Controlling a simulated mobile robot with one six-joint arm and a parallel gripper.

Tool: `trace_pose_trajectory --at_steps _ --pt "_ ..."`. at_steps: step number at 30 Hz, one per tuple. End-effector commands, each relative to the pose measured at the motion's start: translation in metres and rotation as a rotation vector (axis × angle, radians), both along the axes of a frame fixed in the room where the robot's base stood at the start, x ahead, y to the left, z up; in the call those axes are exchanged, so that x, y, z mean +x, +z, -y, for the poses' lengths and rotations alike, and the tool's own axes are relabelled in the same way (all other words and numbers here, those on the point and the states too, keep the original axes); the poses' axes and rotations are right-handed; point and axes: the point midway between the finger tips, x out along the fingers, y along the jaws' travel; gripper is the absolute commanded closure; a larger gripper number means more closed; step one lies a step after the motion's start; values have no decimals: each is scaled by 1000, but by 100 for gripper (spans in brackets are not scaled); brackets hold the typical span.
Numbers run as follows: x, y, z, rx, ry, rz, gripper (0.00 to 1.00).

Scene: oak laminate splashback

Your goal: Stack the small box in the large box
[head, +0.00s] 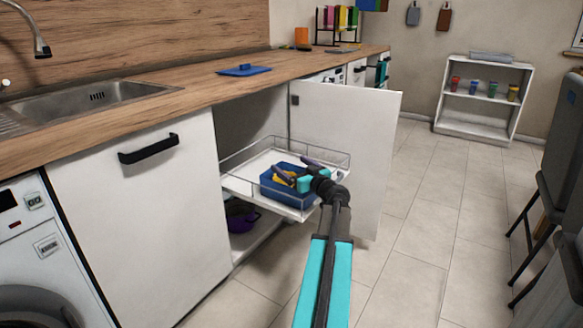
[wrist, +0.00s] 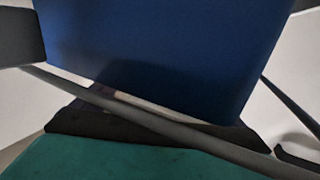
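A blue box (head: 270,190) sits on the pull-out wire tray (head: 243,178) of the open cabinet. A small yellow thing (head: 283,179) shows at its top, partly hidden by my gripper; I cannot tell if it is a box. My gripper (head: 298,168) is over the blue box, its two dark fingers spread apart. In the wrist view a large blue surface (wrist: 165,55) fills the middle, close to my gripper, with a grey rod crossing below it. I see nothing held between the fingers. Which box is the small one is unclear.
The cabinet door (head: 345,150) stands open just beyond the tray. A purple pot (head: 241,217) stands on the shelf below. A blue board (head: 243,71) lies on the wooden worktop (head: 180,75). A white shelf (head: 485,100) with cups and dark chairs stand right; the floor between is clear.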

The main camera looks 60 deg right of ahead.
Motion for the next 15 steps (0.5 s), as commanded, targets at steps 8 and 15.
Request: trace_pose_trajectory --at_steps 8,15 --pt "0 0 0 0 0 0 7" --pt "0 3 0 0 0 0 7"
